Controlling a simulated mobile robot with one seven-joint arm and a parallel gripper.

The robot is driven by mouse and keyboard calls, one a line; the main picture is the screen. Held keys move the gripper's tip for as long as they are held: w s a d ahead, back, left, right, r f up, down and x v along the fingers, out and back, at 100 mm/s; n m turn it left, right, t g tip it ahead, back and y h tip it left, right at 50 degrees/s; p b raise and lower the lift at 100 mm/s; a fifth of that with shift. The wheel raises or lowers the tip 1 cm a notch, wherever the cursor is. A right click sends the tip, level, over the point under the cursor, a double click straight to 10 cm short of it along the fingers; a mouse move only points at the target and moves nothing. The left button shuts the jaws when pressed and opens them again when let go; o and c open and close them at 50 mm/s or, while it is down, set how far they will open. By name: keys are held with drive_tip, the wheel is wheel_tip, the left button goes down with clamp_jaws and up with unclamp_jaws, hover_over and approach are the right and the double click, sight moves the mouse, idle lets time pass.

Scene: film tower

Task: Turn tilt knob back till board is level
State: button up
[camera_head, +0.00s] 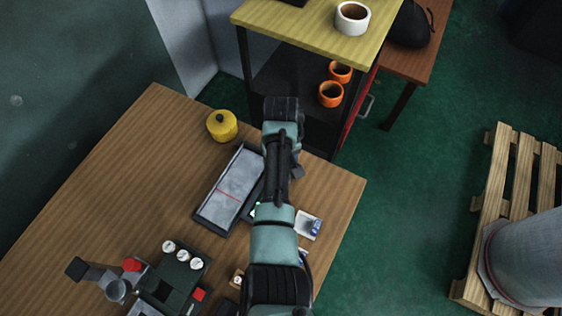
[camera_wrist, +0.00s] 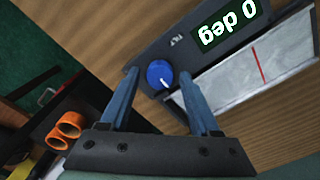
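The blue tilt knob (camera_wrist: 159,74) has a white pointer mark and sits on a dark panel labelled TILT. The green display (camera_wrist: 226,28) beside it reads "0 deg", upside down in the wrist view. The pale board (camera_wrist: 235,86) with a red line lies next to the panel; it also shows in the head view (camera_head: 238,180), looking flat. My gripper (camera_wrist: 157,74) is open, one finger to each side of the knob, with visible gaps. Whether the fingertips reach down to the knob's height I cannot tell. In the head view my arm hides the knob and gripper.
A yellow pot (camera_head: 222,125) stands behind the board on the wooden table (camera_head: 130,150). A dark green device (camera_head: 172,280) with white dials stands in front. A shelf (camera_head: 300,30) holding orange rings (camera_head: 331,94) is close behind my arm.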

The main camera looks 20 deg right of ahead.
drive_tip(key=shift+o, duration=0.3)
wheel_tip(320, 180, up, 13)
idle(0.5)
idle(0.4)
drive_tip(key=w+d+r+t+h, duration=0.1)
drive_tip(key=w+r+t+h, duration=0.2)
drive_tip(key=w+r+t, duration=0.7)
drive_tip(key=w+a+r+t, duration=0.2)
drive_tip(key=r, duration=0.8)
drive_tip(key=w+a+r+t, duration=0.1)
drive_tip(key=r+t, duration=0.1)
drive_tip(key=r, duration=0.8)
drive_tip(key=s+a+r+t, duration=0.3)
drive_tip(key=r+t, duration=0.1)
drive_tip(key=r, duration=0.5)
drive_tip(key=s+a+r+t, duration=0.3)
drive_tip(key=r, duration=0.5)
drive_tip(key=s+a+r+n+t+y, duration=0.1)
drive_tip(key=s+a+r+t+y, duration=0.2)
drive_tip(key=s+r, duration=0.9)
drive_tip(key=a+t, duration=0.3)
drive_tip(key=shift+a+r, duration=0.15)
drive_tip(key=shift+r, duration=0.1)
